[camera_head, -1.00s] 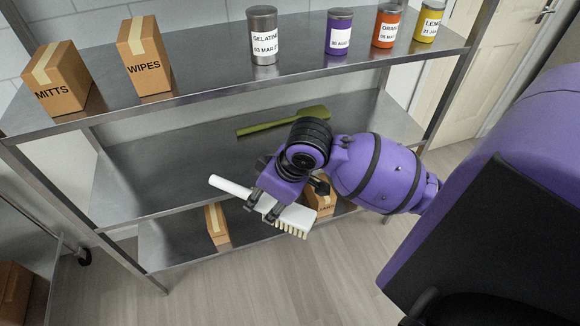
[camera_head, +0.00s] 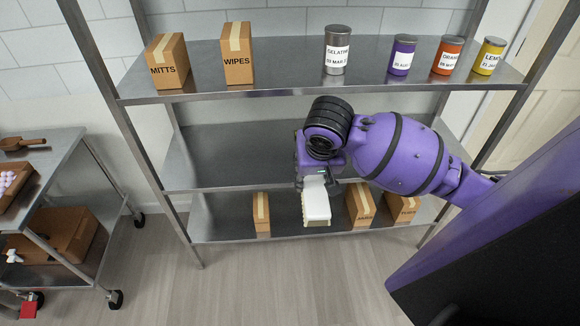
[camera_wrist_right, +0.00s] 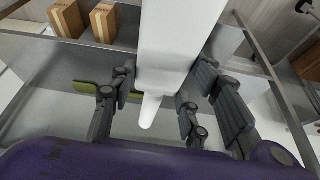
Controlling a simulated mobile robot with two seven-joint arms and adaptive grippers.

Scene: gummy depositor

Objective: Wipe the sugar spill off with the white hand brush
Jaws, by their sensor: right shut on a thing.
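The white hand brush (camera_head: 316,203) is held in my right gripper (camera_head: 318,180), in front of the steel shelf. Its head faces the camera, with pale bristles showing along its lower edge. In the right wrist view the brush (camera_wrist_right: 180,40) runs between the two fingers of the gripper (camera_wrist_right: 165,100), which are shut on it. The brush is in the air, apart from the shelves. No sugar spill can be made out in these views. My left gripper is not in view.
The steel shelf unit (camera_head: 270,92) carries boxes and cans on top and several boxes at the bottom. At left stands a wheeled steel cart (camera_head: 60,150) with a wooden scoop (camera_head: 22,143) and a tray. The floor in front is clear.

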